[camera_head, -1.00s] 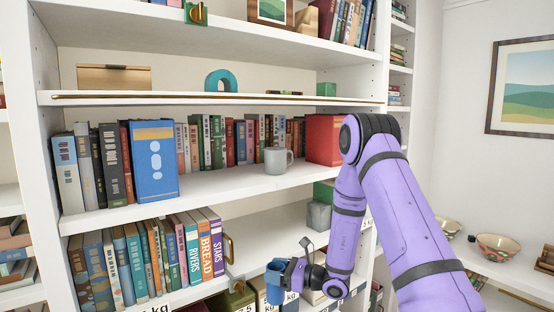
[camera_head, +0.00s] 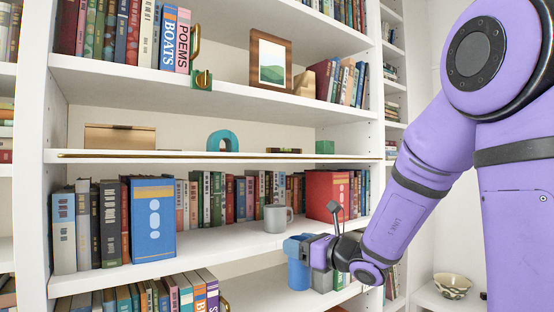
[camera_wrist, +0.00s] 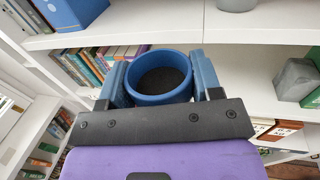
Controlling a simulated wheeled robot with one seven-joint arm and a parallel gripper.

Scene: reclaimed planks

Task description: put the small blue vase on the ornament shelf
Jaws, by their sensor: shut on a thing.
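The small blue vase (camera_head: 297,273) is held upright in my gripper (camera_head: 300,246), in front of the bookcase, at about the height just below the mug shelf. In the wrist view the vase's round open rim (camera_wrist: 160,72) sits between the two blue fingers, which touch it on either side. A thin shelf with a brass front strip (camera_head: 220,156) runs above and carries ornaments, likely the ornament shelf. On it are a wooden box (camera_head: 120,138), a teal arch (camera_head: 222,141), a small dark item (camera_head: 284,150) and a green cube (camera_head: 325,147).
Below the brass-edged shelf, a grey mug (camera_head: 275,218), a blue box (camera_head: 152,220) and a red box (camera_head: 326,195) stand before books. A framed picture (camera_head: 270,60) stands on the shelf above. Clear spans lie between the ornaments. A grey block (camera_wrist: 295,80) stands right of my gripper.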

